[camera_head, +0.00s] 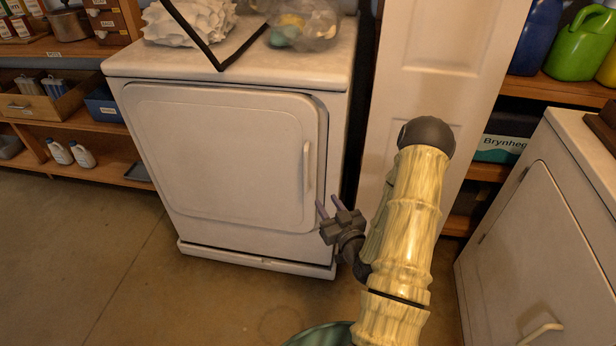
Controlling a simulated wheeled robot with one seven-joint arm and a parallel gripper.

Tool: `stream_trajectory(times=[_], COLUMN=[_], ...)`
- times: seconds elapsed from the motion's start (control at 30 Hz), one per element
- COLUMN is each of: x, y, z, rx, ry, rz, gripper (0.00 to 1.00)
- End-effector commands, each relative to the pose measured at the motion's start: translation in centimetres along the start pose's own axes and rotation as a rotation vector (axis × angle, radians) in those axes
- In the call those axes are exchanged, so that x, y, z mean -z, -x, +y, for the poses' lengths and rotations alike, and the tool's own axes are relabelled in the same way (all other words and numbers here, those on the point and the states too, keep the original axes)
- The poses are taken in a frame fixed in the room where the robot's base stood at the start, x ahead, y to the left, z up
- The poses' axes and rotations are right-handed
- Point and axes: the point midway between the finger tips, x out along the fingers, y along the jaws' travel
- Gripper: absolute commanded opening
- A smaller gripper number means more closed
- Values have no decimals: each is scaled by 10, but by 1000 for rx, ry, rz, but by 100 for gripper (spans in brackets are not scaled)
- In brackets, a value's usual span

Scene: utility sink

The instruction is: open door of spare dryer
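The spare dryer (240,65) is a white boxy machine in the upper middle of the head view. Its door (215,150) is a large rounded panel on the front and looks shut. A vertical white handle (306,172) runs along the door's right edge. My gripper (328,207) is just below and right of the handle, in front of the dryer's lower right part. Its two thin purple-grey fingers stand apart and point up toward the handle. Nothing is between them. I cannot tell the exact depth between fingers and handle.
A white cabinet (540,250) stands at the right. A white panel (440,50) rises behind my arm. Wooden shelves (100,122) with bottles and boxes are at the left. A crumpled white item (188,20) and a clear bag (303,25) lie on the dryer. The floor (120,270) in front is clear.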

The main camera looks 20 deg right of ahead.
Motion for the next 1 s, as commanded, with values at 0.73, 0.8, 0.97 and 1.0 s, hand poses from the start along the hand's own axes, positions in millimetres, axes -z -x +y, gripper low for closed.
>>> stream_trajectory(times=[0.73, 0.8, 0.97, 1.0], x=[-4, -5, -5, -1], y=[-20, -21, -23, -31], z=[1, 1, 0, -1], rx=[-1, -2, -3, -2], ry=[3, 3, 2, 2], rz=[3, 2, 2, 3], gripper=[34, 34, 34, 34])
